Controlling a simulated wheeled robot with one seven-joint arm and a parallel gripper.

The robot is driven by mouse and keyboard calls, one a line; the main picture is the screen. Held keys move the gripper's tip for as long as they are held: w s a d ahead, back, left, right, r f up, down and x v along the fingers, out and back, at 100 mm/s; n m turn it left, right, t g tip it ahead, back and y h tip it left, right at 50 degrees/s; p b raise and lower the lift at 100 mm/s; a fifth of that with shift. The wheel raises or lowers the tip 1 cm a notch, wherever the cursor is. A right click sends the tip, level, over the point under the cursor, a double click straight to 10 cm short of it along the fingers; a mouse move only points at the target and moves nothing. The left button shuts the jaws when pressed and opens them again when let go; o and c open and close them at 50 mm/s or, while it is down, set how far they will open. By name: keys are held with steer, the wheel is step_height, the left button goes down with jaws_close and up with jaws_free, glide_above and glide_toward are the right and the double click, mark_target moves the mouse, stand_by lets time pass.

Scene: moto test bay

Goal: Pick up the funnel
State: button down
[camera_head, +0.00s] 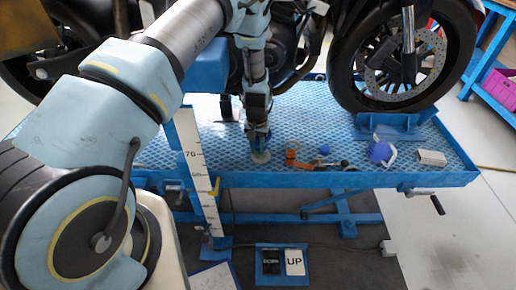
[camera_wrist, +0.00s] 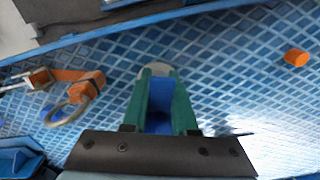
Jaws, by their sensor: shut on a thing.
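My gripper (camera_head: 259,142) points down over the blue diamond-plate platform (camera_head: 225,150), near its front edge. In the wrist view its green fingers (camera_wrist: 160,98) are shut on a blue thing (camera_wrist: 159,95), which looks to be the funnel; the fingers hide most of its shape. A pale round disc (camera_wrist: 156,66) shows just beyond the fingertips; it also shows in the head view (camera_head: 261,157), right under the gripper. I cannot tell whether the disc touches the held thing.
Right of the gripper lie an orange strap with a metal ring (camera_head: 291,157), a small blue piece (camera_head: 325,149), a blue-and-white item (camera_head: 380,152) and a white block (camera_head: 431,158). A motorcycle wheel (camera_head: 398,60) stands behind. A height scale (camera_head: 195,165) stands in front.

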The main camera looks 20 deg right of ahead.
step_height(320, 180, up, 9)
steer(key=shift+f+b, duration=0.1)
steer(key=shift+b, duration=0.85)
step_height(320, 180, up, 6)
steer(key=p, duration=0.3)
steer(key=shift+f, duration=0.25)
